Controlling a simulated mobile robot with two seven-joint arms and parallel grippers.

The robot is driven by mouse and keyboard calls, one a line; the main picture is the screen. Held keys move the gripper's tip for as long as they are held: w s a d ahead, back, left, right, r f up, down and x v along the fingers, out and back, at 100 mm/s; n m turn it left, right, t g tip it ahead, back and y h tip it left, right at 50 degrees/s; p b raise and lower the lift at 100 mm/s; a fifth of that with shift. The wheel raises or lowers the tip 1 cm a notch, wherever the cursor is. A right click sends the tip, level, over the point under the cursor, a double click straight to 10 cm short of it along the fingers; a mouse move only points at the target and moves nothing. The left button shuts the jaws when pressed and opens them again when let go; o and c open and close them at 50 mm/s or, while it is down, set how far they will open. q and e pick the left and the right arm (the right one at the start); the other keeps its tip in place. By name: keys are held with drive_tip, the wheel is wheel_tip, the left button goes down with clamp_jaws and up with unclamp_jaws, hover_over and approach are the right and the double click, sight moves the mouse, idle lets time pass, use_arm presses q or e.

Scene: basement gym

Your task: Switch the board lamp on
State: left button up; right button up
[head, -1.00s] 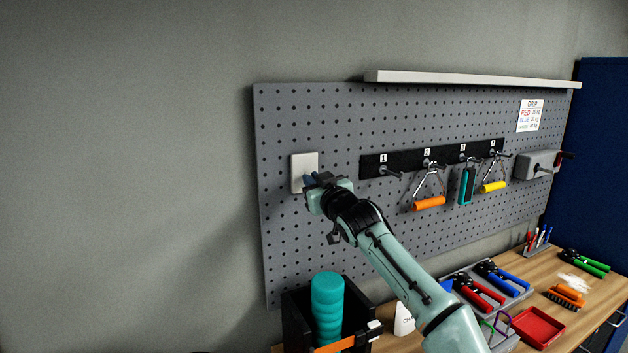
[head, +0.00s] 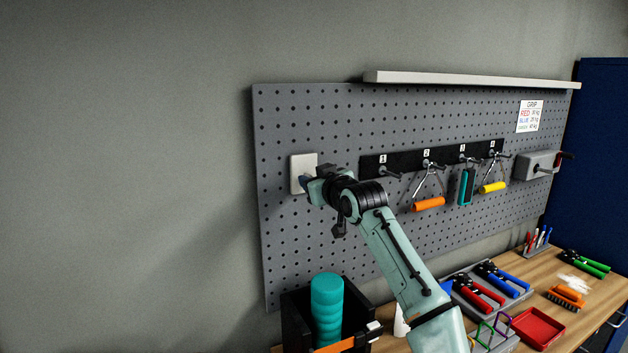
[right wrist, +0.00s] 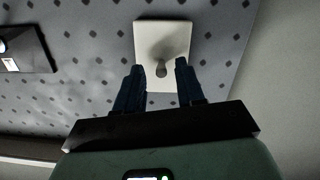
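A pale switch plate (head: 299,175) is on the left part of the grey pegboard. In the right wrist view the plate (right wrist: 180,35) carries a small grey-brown toggle knob (right wrist: 162,70). My right gripper (head: 307,184) is at the plate, with its dark fingers pointing at it. In the right wrist view the fingers (right wrist: 159,68) are apart, one on each side of the knob's tip, with a gap visible around it. A long white bar, apparently the lamp (head: 470,79), runs along the board's top edge; I cannot tell whether it is lit. My left gripper is not seen.
Hand-grip handles hang on a black numbered rail (head: 400,164) right of the plate. A black bin (head: 296,315) with a teal roller (head: 327,305) stands below. The workbench (head: 543,283) holds hand grippers, a red tray (head: 538,328) and a brush. The wall at left is clear.

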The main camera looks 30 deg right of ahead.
use_arm(q)
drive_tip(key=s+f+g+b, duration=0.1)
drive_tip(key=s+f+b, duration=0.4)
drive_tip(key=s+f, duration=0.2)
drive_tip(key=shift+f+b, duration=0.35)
drive_tip(key=shift+b, duration=0.05)
use_arm(e)
drive_tip(key=s+a+r, duration=0.1)
drive_tip(key=s, duration=1.2)
drive_tip(key=shift+r, duration=0.2)
